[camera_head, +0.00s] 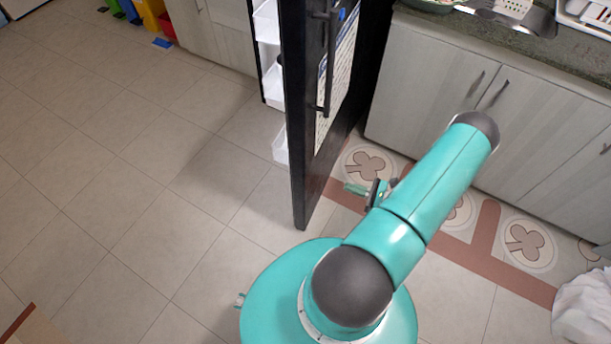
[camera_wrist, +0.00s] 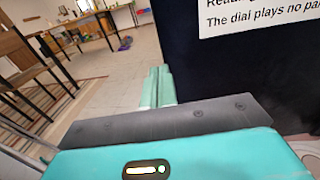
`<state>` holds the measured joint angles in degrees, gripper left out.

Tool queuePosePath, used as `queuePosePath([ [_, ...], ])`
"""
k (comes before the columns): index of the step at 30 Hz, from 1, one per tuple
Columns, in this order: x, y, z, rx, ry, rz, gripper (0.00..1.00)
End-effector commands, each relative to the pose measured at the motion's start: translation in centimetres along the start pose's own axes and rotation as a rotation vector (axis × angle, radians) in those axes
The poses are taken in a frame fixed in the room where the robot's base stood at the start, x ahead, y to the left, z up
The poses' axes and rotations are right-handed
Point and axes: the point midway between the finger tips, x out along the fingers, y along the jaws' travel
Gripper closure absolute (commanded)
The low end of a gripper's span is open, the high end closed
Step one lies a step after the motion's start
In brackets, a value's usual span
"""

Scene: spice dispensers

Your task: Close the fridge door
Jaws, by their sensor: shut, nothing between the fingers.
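The fridge door (camera_head: 302,120) is black and stands open, swung out over the floor in the head view. White shelves (camera_head: 272,90) show on its inner side, at the left. A dark vertical handle (camera_head: 329,65) is on its outer face, at the right. My gripper (camera_head: 352,188) is at the outer-face side of the door, low and close to it; I cannot tell if it touches. In the wrist view the green fingers (camera_wrist: 157,86) are together and empty, and the dark door (camera_wrist: 225,75) with a white printed sheet (camera_wrist: 260,15) fills the right. The fridge body is hidden.
Grey cabinets (camera_head: 425,95) with a dark countertop (camera_head: 480,35) stand at the right. A patterned mat (camera_head: 455,215) lies before them. A white bag-like object (camera_head: 585,308) is at the lower right. Tiled floor (camera_head: 130,190) is clear at the left. Chairs (camera_wrist: 25,60) show in the wrist view.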

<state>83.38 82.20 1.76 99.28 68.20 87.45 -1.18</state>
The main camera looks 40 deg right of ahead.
Motion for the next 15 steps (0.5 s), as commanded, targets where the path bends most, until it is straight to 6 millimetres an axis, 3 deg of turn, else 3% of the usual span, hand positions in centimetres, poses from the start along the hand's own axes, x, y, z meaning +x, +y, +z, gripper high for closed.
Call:
queuePosePath([
  [7, 0.6, 0.0, -0.4, 0.009, -0.008, -0.028, 1.0],
  [15, 5.5, -0.2, -0.3, 0.008, -0.008, -0.027, 1.0],
])
